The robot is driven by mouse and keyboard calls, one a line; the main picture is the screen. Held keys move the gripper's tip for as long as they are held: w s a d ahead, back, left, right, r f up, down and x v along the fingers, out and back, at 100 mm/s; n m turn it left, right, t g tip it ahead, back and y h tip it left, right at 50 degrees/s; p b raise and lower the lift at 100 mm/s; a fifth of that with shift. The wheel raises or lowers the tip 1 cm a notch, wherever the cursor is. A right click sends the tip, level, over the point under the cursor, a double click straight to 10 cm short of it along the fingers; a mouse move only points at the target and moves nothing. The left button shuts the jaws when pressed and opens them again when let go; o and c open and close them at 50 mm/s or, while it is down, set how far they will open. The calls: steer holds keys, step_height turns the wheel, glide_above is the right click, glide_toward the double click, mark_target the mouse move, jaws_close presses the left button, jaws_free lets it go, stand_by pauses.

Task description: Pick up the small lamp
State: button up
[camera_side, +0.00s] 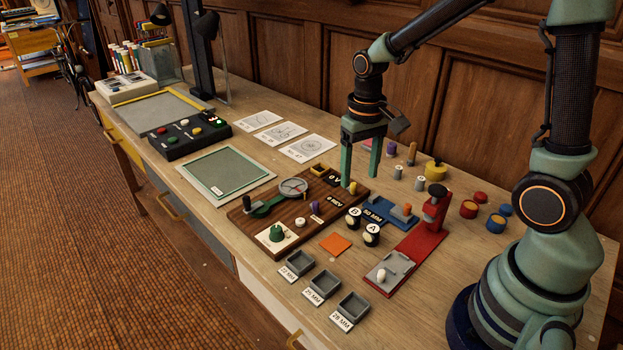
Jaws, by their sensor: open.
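I cannot clearly tell which thing is the small lamp. A small white rounded piece (381,275), perhaps a bulb, sits in the grey holder at the near end of the red board (421,240).
Small cylinders, a yellow pot (435,171) and red and blue cups (495,223) stand to the right. Black pieces marked A (371,235) and B (353,218) stand between the boards. Three grey trays (326,284) line the front. A green-framed panel (223,170) lies left.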

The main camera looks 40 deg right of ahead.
mark_target(355, 212)
step_height(355, 212, down, 12)
steer(key=shift+w+d+r, duration=0.1)
stand_by(0.5)
jaws_close()
